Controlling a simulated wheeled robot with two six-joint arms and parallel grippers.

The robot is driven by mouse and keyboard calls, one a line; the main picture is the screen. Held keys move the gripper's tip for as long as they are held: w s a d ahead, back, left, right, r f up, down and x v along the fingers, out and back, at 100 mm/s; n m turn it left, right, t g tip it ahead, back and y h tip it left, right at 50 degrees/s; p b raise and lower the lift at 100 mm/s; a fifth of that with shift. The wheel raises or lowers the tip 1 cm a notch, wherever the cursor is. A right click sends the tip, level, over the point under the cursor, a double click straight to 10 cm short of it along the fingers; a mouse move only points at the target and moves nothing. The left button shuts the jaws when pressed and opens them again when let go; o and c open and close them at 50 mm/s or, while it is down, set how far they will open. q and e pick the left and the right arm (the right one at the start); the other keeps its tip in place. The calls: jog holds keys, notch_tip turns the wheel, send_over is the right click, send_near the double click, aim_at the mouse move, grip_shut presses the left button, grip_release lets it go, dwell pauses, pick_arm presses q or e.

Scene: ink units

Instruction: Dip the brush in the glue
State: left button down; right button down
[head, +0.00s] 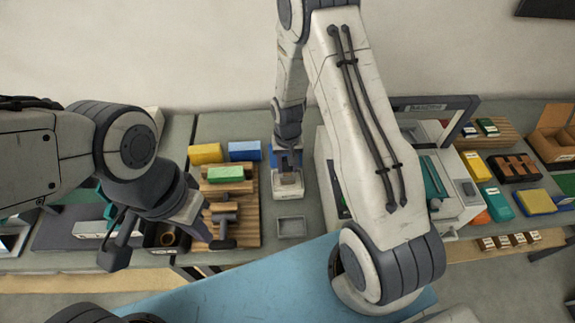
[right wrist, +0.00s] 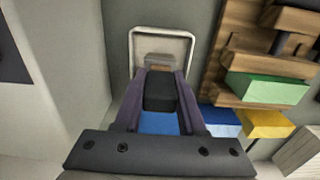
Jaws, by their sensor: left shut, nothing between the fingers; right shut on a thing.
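My right gripper (head: 288,160) points down at the middle of the bench. In the right wrist view its two fingers (right wrist: 158,98) are shut on the brush (right wrist: 160,93), a dark block with a brownish-grey tip. The tip is over a shallow pale tray with cream contents (right wrist: 144,36), which I take as the glue. This tray also shows in the head view (head: 290,191), just below the gripper. I cannot tell if the tip touches the glue. My left gripper (head: 218,240) is shut and empty, low at the left near the wooden rack.
An empty grey tray (head: 291,226) sits in front of the glue. A wooden rack (head: 245,215) with a green block (head: 226,173) stands to the left, with yellow (head: 205,153) and blue (head: 244,150) blocks behind it. A white machine (head: 440,180) stands close on the right.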

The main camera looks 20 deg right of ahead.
jog(key=shift+f, duration=0.4)
dwell(1.0)
jog(key=shift+r, duration=0.1)
notch_tip(320, 180, up, 7)
jog(key=p, duration=0.5)
dwell(0.3)
dwell(0.5)
